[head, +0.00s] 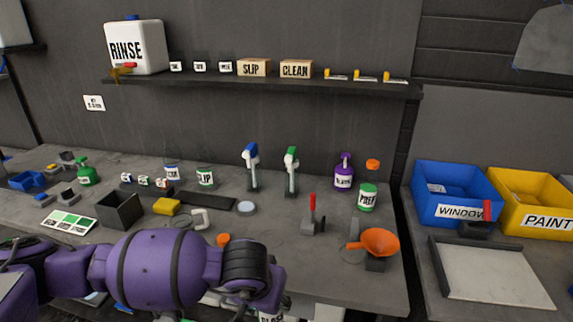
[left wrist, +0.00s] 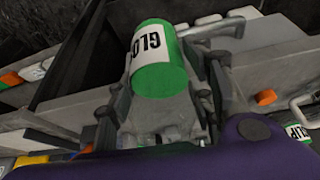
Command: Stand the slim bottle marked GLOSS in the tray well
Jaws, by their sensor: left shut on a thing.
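My left gripper (left wrist: 158,72) is shut on the slim green bottle marked GLOSS (left wrist: 160,74), which has a white label and a green end facing the camera. In the head view my left gripper (head: 258,302) is at the bottom middle, in front of the bench edge. Only a sliver of the bottle's label (head: 271,318) shows there, at the lower picture edge. No tray well can be clearly made out; a shallow dark-rimmed tray (head: 441,266) with a pale floor lies at the right. My right gripper is not in view.
A blue WINDOW bin (head: 433,201) and a yellow PAINT bin (head: 525,208) stand behind the shallow tray. An orange funnel (head: 380,241), a red-handled tool (head: 312,208), spray bottles and a PREP bottle (head: 367,200) stand on the bench. A black box (head: 119,211) is at left.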

